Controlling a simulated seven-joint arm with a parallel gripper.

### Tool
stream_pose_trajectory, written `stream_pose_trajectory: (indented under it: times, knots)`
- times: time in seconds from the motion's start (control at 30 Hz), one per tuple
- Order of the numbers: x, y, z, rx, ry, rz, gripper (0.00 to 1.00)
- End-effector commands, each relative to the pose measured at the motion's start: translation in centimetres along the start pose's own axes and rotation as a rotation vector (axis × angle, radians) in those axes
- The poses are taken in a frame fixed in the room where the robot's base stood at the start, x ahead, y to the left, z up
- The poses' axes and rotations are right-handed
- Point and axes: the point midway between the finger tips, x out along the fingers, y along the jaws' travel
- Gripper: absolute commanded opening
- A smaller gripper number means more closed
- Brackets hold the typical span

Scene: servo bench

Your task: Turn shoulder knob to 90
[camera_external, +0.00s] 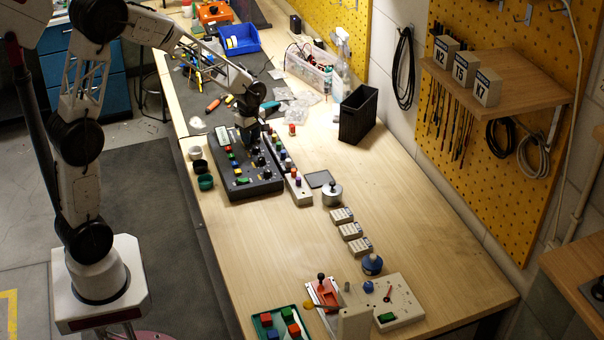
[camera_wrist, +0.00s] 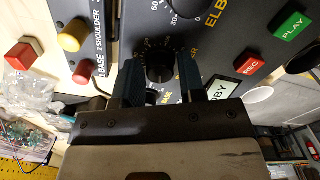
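A dark control console (camera_external: 247,182) with knobs and coloured buttons lies on the bench. My gripper (camera_external: 249,141) is low over its far part. In the wrist view my gripper (camera_wrist: 159,72) points at a black knob (camera_wrist: 160,62) with a printed dial, one dark blue finger on each side. The fingers stand apart; whether they touch the knob is unclear. This knob's label is partly hidden, so I cannot tell whether it is the shoulder knob. Another knob (camera_wrist: 186,6) with a numbered dial sits at the top edge, beside the word ELBOW.
Red REC (camera_wrist: 251,66) and green PLAY (camera_wrist: 290,26) keys are at right. A black bin (camera_external: 357,115) and small cups (camera_external: 205,182) stand near the console.

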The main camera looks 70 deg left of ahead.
Motion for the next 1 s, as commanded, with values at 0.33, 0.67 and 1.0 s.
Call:
stream_pose_trajectory:
  times: [0.33, 0.67, 1.0]
  knots:
    - [-0.02, 0.01, 0.0, 0.002, 0.0, 0.0, 0.04]
    - [-0.09, 0.03, 0.0, 0.077, 0.0, 0.002, 0.04]
    - [-0.05, 0.0, -0.01, 0.311, 0.001, 0.002, 0.04]
